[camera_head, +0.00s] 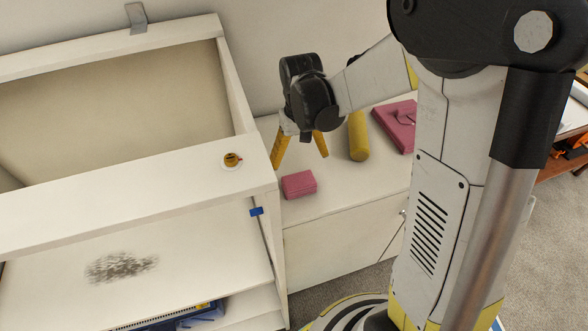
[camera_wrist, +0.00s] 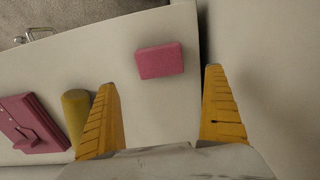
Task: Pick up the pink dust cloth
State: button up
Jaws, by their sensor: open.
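A small pink folded block, which looks like the dust cloth (camera_head: 299,185), lies flat near the front left of the low white cabinet top (camera_head: 340,195). In the wrist view the cloth (camera_wrist: 161,61) shows whole, between and beyond the fingertips, nearer the middle than either finger. My gripper (camera_head: 299,162) is open and empty, with its yellow fingers pointing down over the cabinet top, behind the cloth. In the wrist view the gripper (camera_wrist: 160,77) has a wide gap between its fingers, and neither finger touches the cloth.
A yellow cylinder (camera_head: 358,137) and a larger flat pink item with a flap (camera_head: 388,120) lie to the right on the cabinet. The wall is behind.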

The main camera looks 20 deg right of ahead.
aim_at(299, 180)
notch_tip(299, 180, down, 11)
jog(key=b, duration=0.5)
jog(key=shift+s+r, duration=0.15)
jog(key=shift+r, duration=0.2)
jog(key=shift+c, duration=0.7)
jog(key=c, duration=0.9)
